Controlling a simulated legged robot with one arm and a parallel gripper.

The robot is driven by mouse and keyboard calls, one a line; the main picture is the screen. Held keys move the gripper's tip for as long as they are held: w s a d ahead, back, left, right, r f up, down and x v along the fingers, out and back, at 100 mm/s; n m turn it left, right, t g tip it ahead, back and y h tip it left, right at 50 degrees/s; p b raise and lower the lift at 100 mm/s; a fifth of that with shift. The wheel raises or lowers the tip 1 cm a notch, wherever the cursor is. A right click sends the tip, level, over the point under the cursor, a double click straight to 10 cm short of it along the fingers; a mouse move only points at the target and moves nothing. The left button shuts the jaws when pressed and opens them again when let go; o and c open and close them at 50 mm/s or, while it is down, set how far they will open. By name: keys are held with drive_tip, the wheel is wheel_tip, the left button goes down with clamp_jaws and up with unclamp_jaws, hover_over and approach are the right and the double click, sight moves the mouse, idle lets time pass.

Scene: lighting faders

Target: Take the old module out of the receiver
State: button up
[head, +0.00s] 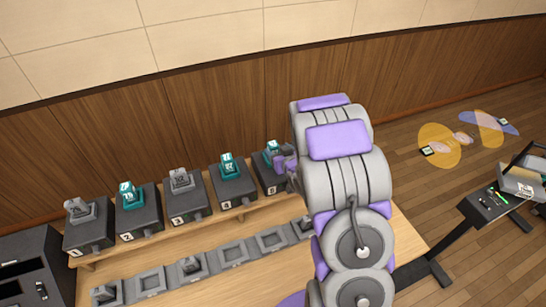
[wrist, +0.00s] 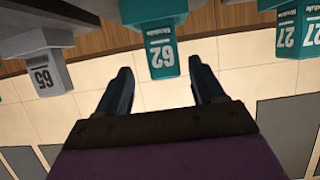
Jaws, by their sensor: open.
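Several dark receivers stand in a row on a wooden bench, with grey or teal modules on top. In the head view, my purple gripper (head: 286,163) is beside the rightmost visible teal module (head: 272,150) on its receiver (head: 268,182). Another teal module (head: 229,166) is to the left, and grey modules (head: 181,179) (head: 80,209) are farther left. In the wrist view, my gripper (wrist: 160,80) is open and empty. A teal module marked 62 (wrist: 158,35) lies just beyond the fingertips, apart from them. I cannot tell which module is the old one.
Lower grey trays (head: 232,253) line the bench front, some holding grey pieces. A dark cabinet (head: 30,270) stands at left. My arm hides the bench's right part. A dark side table (head: 490,205) stands at far right. In the wrist view, a grey module marked 65 (wrist: 42,75) is left.

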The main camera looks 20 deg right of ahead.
drive_tip(key=shift+w+f, duration=0.25)
drive_tip(key=shift+w, duration=0.45)
drive_tip(key=shift+a+f+b+x, duration=0.15)
drive_tip(key=shift+b+x, duration=0.15)
drive_tip(key=shift+x, duration=0.95)
drive_tip(key=shift+a+f+b+x, duration=0.1)
drive_tip(key=shift+b+x, duration=0.2)
drive_tip(key=shift+x, duration=1)
drive_tip(key=shift+s, duration=0.15)
drive_tip(key=c, duration=1.1)
